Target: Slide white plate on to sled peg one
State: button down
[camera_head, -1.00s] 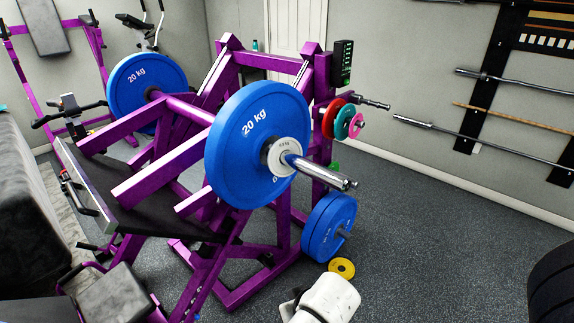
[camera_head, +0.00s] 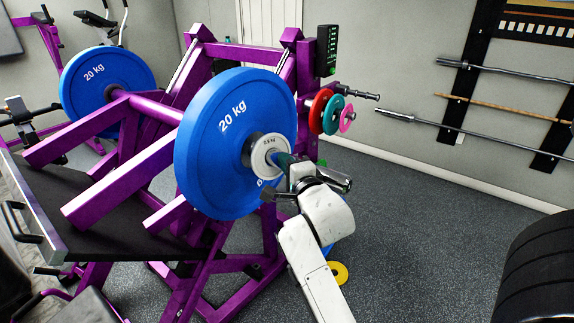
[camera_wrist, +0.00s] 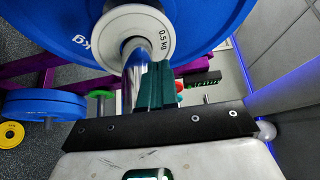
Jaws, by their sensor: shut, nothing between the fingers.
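The small white plate (camera_head: 271,143), marked 0.5 kg in the wrist view (camera_wrist: 155,22), is around the silver sled peg (camera_head: 337,180), at the outer face of the blue 20 kg plate (camera_head: 215,150). The peg passes through its centre, as the wrist view (camera_wrist: 131,82) shows. My gripper (camera_head: 284,162) is beside the peg, just outside the white plate. Its teal fingers (camera_wrist: 154,85) are shut and empty, right of the peg in the wrist view. Whether the fingertips touch the white plate is hard to tell.
Red, teal and pink plates (camera_head: 347,114) hang on a rear peg of the purple frame (camera_head: 250,55). A yellow plate (camera_head: 338,272) lies low behind my arm. Barbells (camera_head: 440,130) hang on the right wall. Black plates (camera_head: 545,275) stand at lower right. The floor between is clear.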

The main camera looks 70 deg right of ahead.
aim_at(268, 145)
jog(key=shift+p+x, duration=0.5)
jog(key=shift+x, duration=1.8)
jog(key=shift+w, duration=0.2)
jog(key=shift+w+d+b, duration=0.1)
jog(key=shift+w+b, duration=0.2)
jog(key=shift+w, duration=0.05)
jog(key=shift+w+d+b, duration=0.1)
jog(key=shift+w+b, duration=0.2)
jog(key=shift+w, duration=0.3)
jog(key=s+a+p, duration=0.1)
jog(key=s, duration=0.5)
jog(key=shift+s+a, duration=0.3)
jog(key=shift+s, duration=0.1)
